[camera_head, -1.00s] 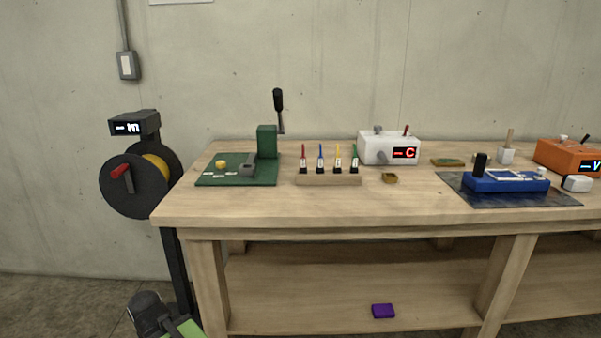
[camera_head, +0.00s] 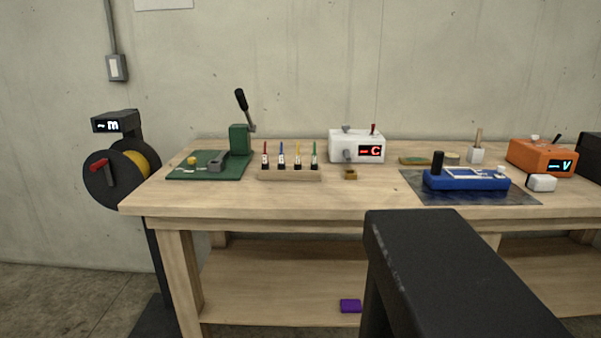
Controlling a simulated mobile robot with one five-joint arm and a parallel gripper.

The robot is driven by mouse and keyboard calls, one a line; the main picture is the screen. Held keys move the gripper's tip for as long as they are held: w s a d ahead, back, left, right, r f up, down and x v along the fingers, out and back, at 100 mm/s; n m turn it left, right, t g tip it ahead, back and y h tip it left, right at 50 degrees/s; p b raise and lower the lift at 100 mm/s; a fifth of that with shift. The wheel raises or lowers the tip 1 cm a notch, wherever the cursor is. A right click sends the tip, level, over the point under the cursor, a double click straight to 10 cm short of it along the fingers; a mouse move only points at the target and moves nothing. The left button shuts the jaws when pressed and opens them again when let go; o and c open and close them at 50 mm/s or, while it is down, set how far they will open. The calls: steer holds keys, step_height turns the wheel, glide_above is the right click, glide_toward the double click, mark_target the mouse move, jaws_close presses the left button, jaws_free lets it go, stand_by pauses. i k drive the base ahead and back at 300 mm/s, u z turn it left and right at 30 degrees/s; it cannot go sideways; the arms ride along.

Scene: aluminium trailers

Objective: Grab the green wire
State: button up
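A small wooden rack (camera_head: 290,175) stands on the workbench, left of the middle. It holds a row of upright thin items with dark, white-labelled lower ends: red, blue, yellow and green from left to right. The green one (camera_head: 314,154) is at the right end and is the only thin green item I can make out. It is too small to tell whether it is a wire. My gripper is not in view, so I cannot tell whether it is open or shut.
A green press (camera_head: 239,139) stands left of the rack, a white box with a red display (camera_head: 356,146) to its right. A blue device (camera_head: 466,184) and orange meter (camera_head: 540,158) are farther right. A spool stand (camera_head: 115,180) is left of the bench (camera_head: 280,202). Something dark blocks the lower right.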

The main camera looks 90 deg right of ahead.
mark_target(314, 167)
steer(key=u, duration=0.3)
steer(key=k, duration=1.7)
steer(key=z, duration=1)
steer(key=i, duration=0.65)
